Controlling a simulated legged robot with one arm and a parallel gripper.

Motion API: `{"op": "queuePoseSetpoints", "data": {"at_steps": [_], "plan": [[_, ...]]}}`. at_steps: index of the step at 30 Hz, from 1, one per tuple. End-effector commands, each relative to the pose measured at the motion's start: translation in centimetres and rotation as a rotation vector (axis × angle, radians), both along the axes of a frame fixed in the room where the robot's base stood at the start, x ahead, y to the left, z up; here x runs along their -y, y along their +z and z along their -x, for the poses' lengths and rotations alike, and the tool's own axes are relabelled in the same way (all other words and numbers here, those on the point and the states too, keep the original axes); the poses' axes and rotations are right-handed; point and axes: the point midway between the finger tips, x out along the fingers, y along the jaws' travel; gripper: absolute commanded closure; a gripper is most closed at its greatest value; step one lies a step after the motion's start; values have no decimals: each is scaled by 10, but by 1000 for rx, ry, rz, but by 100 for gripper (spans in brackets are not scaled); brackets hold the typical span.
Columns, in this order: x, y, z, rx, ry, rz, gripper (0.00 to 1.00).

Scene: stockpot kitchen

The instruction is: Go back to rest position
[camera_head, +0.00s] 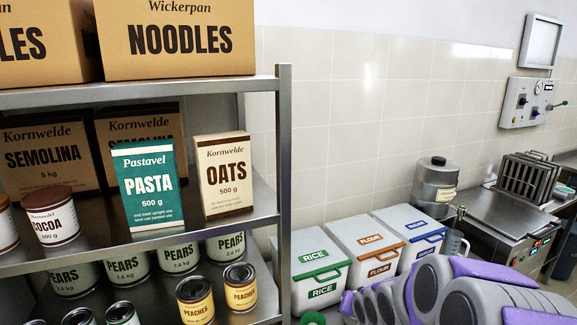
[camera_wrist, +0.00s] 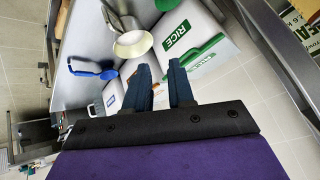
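My gripper (camera_wrist: 160,68) shows in the wrist view as two dark blue fingers with a gap between them. It is open and nothing is held in the gap. Beyond the fingers lie a white bin with a green RICE label (camera_wrist: 200,28) and a cream-rimmed metal pot or jug (camera_wrist: 132,42). In the head view my grey and purple arm fills the bottom right corner, in front of the bins. The fingers cannot be made out there.
A metal shelf (camera_head: 284,180) on the left holds a teal pasta box (camera_head: 148,185), an oats box (camera_head: 222,175) and several cans. Lidded bins for rice (camera_head: 318,270) and flour (camera_head: 372,240) stand right of it. A metal canister (camera_head: 436,185) and a fryer (camera_head: 505,225) stand farther right.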

Motion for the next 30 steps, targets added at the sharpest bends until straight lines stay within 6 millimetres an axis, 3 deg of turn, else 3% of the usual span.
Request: {"op": "queuePoseSetpoints", "data": {"at_steps": [9, 21, 25, 30], "plan": [[2, 31, 142, -317, 95, 166, 77], [-13, 57, 340, -710, 276, 196, 77], [-20, 61, 380, -784, 324, 178, 77], [-24, 64, 401, -822, 354, 166, 77]]}}
